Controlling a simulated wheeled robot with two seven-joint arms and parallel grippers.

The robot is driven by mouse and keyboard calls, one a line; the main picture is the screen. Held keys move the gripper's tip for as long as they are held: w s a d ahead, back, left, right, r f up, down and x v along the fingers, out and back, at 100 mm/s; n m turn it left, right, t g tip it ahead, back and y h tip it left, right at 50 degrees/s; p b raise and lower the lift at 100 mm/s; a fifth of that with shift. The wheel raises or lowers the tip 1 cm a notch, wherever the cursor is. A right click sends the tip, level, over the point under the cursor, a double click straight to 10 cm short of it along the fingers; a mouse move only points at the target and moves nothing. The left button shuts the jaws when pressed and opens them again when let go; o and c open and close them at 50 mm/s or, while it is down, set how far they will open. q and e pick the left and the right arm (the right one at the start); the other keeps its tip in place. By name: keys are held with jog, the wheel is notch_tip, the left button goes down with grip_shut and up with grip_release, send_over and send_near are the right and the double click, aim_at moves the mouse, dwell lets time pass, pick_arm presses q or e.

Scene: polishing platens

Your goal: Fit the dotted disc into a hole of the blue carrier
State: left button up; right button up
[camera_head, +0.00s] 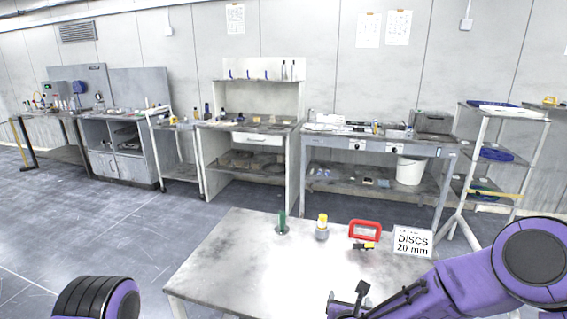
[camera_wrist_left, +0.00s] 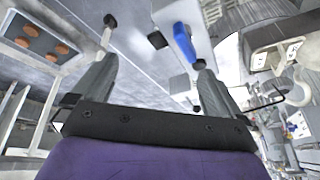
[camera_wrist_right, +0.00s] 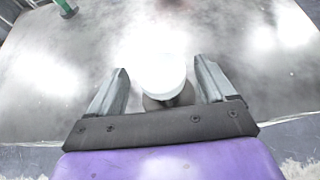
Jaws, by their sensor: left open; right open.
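I cannot make out a dotted disc or a blue carrier in any view. In the head view my right gripper (camera_head: 346,298) is over the near right part of the grey table (camera_head: 225,262). In the right wrist view this gripper (camera_wrist_right: 160,70) is open, with a round white piece (camera_wrist_right: 163,72) showing between its fingers above a darker part; no dots show on it, and I cannot tell its distance. My left gripper is outside the head view. In the left wrist view it (camera_wrist_left: 154,62) is open and faces the room, holding nothing I can see.
On the table's far side are a green upright piece (camera_head: 282,222), a yellow-topped bottle (camera_head: 322,228), a red-framed item (camera_head: 365,230) and a sign reading "DISCS 20 mm" (camera_head: 412,241). The table's left and middle are clear. Cluttered benches (camera_head: 380,142) and a rack (camera_head: 490,155) stand behind.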

jog(key=c, duration=1.1)
pick_arm(q)
jog(key=shift+r+p, duration=2.25)
pick_arm(e)
jog(key=shift+o, duration=0.2)
jog(key=shift+r, duration=3.55)
